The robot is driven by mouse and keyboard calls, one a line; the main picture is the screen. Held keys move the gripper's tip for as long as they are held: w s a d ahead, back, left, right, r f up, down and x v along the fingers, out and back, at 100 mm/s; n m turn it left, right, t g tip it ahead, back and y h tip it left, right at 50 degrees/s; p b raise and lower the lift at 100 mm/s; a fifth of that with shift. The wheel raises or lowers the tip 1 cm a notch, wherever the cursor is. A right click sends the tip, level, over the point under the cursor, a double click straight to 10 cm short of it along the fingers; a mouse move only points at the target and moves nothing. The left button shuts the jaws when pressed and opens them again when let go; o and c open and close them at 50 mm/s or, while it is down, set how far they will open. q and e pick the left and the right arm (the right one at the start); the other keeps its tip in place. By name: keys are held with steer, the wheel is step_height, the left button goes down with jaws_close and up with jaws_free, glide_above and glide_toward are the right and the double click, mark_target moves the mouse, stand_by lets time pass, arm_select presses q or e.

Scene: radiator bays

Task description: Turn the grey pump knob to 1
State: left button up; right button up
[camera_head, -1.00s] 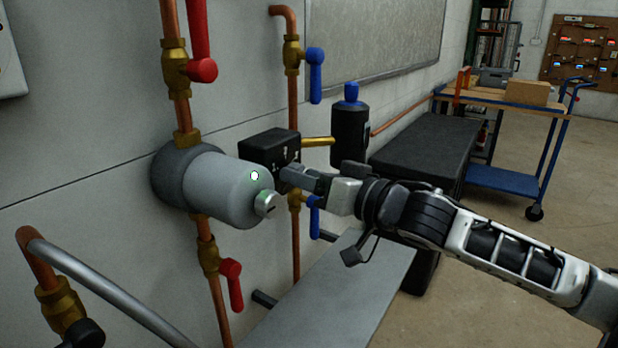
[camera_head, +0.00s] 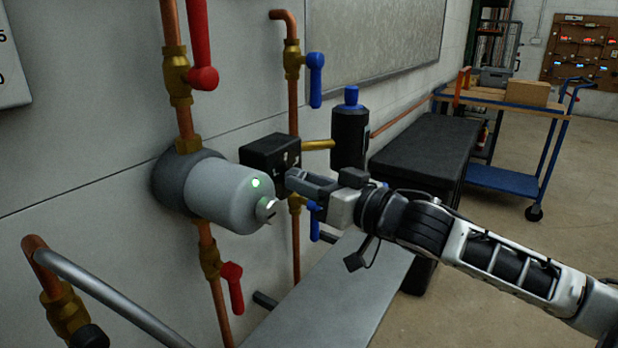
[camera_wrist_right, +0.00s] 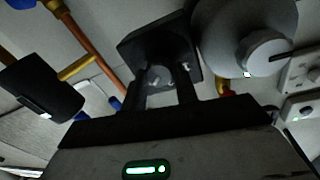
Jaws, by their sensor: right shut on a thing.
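A grey pump (camera_head: 222,195) sits on a vertical copper pipe, with a green light and a silver knob (camera_head: 266,209) on its end. Behind it is a black box (camera_head: 270,152) with pale marks on its face. My right gripper (camera_head: 292,180) reaches this face from the right. In the right wrist view its two dark fingers (camera_wrist_right: 160,88) stand either side of a small grey knob (camera_wrist_right: 155,76) on the black box, and are shut on it. The fingers partly hide this knob; its setting cannot be read. The pump's end (camera_wrist_right: 265,52) is at upper right there. My left gripper is out of view.
Red-handled valves (camera_head: 203,78) and blue-handled valves (camera_head: 315,80) stick out from the pipes around the box. A dark cylinder with a blue cap (camera_head: 350,135) stands close behind my right gripper. A grey bench (camera_head: 335,295) lies below.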

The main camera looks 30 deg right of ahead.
steer(key=n+p, duration=0.3)
steer(key=n, duration=0.2)
steer(key=shift+n, duration=0.4)
steer(key=n+y+p, duration=0.1)
steer(key=n+p, duration=0.1)
steer(key=n, duration=0.3)
steer(key=shift+f+n, duration=0.1)
steer(key=shift+n, duration=0.3)
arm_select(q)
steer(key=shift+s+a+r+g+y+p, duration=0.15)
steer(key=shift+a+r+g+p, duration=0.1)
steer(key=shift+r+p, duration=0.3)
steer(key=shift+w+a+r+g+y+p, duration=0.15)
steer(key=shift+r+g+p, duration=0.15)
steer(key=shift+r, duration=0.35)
arm_select(e)
steer(key=shift+d+n+y, duration=0.1)
steer(key=shift+n+y, duration=0.3)
steer(key=shift+n, duration=2.6)
steer(key=shift+d+n+y, duration=0.1)
steer(key=shift+n+y, duration=0.3)
steer(key=shift+n, duration=2.6)
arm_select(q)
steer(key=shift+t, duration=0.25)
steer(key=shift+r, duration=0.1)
arm_select(e)
steer(key=o, duration=1)
steer(key=shift+c, duration=0.2)
